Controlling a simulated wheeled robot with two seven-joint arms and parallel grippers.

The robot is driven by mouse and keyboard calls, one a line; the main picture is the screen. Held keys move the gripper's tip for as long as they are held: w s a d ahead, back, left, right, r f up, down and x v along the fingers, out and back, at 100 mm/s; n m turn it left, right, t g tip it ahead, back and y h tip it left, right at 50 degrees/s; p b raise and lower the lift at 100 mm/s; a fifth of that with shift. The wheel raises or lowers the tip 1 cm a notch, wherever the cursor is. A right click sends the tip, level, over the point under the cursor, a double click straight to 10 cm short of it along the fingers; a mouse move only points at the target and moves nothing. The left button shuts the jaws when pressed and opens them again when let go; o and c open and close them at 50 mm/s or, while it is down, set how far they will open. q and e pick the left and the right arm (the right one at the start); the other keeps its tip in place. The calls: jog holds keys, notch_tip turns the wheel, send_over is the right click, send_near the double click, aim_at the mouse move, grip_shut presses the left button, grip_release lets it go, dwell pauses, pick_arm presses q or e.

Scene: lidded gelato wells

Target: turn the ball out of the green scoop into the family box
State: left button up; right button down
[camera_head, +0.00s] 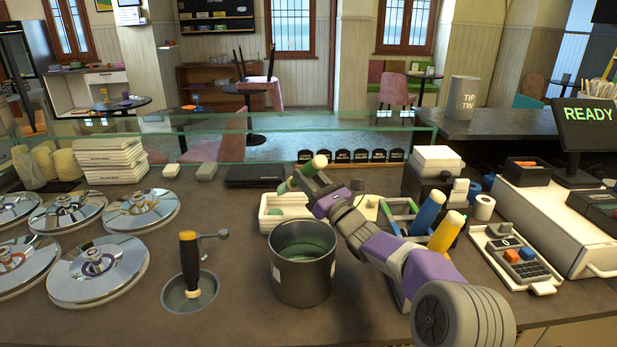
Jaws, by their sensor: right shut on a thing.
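The green scoop's handle (319,161), green with a pale end, sticks up from my right gripper (312,180). My right gripper is shut on it, above the back right part of a cream open box. More green shows on the left side of the gripper; the scoop's bowl is hard to make out. The cream box (265,224), which looks like the family box, lies on the counter behind the grey pot. A small green patch shows inside it; I cannot tell whether it is a ball. My left gripper is not in view.
A rack with blue (429,212) and yellow (447,231) handles is at the right. Several shiny round lids (100,267) lie at the left. A glass guard (215,148) runs behind.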

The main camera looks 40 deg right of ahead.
jog(key=shift+r, duration=0.2)
jog(key=shift+r+p, duration=2)
jog(key=shift+r, duration=0.85)
